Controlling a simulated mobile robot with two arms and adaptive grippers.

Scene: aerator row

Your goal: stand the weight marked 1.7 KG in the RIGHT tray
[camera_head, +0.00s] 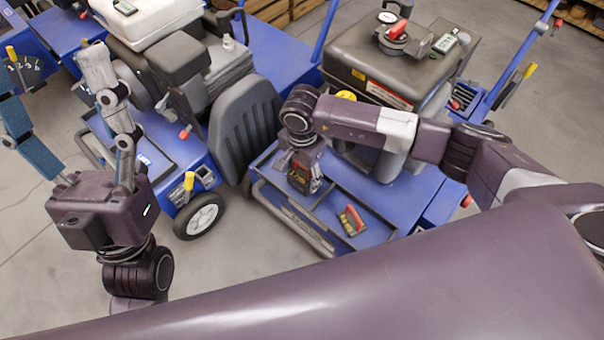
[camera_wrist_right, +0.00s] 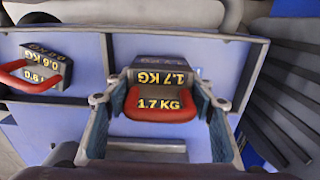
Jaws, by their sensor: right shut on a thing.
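The weight marked 1.7 KG (camera_wrist_right: 160,104) is dark with yellow lettering and a red handle. My right gripper (camera_wrist_right: 167,100) is shut on it, one teal pad at each side. In the head view my right gripper (camera_head: 304,184) points down with the weight (camera_head: 299,178) at the blue tray (camera_head: 385,238) of the right-hand machine. I cannot tell whether its base touches the tray. My left gripper (camera_head: 55,95) is open and empty, fingers up.
A raised divider (camera_wrist_right: 106,60) runs between the two weights in the wrist view. A grey rail (camera_head: 290,228) edges the tray front. Another blue machine with a wheel (camera_head: 199,215) stands further left.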

